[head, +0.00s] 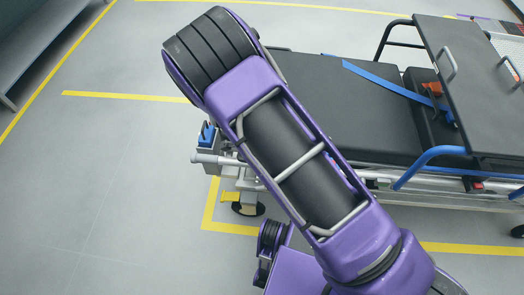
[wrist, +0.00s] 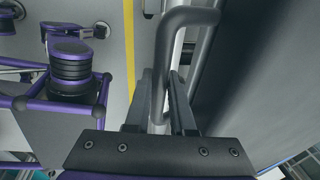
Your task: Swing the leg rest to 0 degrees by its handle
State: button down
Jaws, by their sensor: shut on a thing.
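In the wrist view my gripper (wrist: 160,90) is shut on a grey bent bar handle (wrist: 163,50), which passes between the two dark fingers. The handle curves over at the top toward a large dark panel (wrist: 255,60) on the right, which looks like the leg rest. In the head view a flat black pad (head: 345,105) lies on the stretcher, partly behind my purple arm. My gripper and the held handle are hidden behind the arm there. I cannot read the leg rest's angle from these views.
A blue strap (head: 385,82) crosses the pad. A dark panel (head: 480,75) with grey handles stands above the stretcher's right part. A blue rail (head: 425,162) runs along the near side. Grey floor with yellow lines (head: 120,95) is open at left.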

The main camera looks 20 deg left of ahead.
jog(key=shift+s+f, duration=0.15)
jog(key=shift+f, duration=1.1)
jog(key=shift+f+h, duration=0.1)
jog(key=shift+h, duration=0.2)
jog(key=c, duration=0.8)
grip_release()
jog(key=shift+a, duration=0.1)
jog(key=shift+o, duration=0.2)
jog(key=shift+r, duration=0.65)
jog(key=p+v, duration=0.3)
jog(key=v, duration=1.3)
jog(key=shift+s+r, duration=0.1)
jog(key=shift+s, duration=0.05)
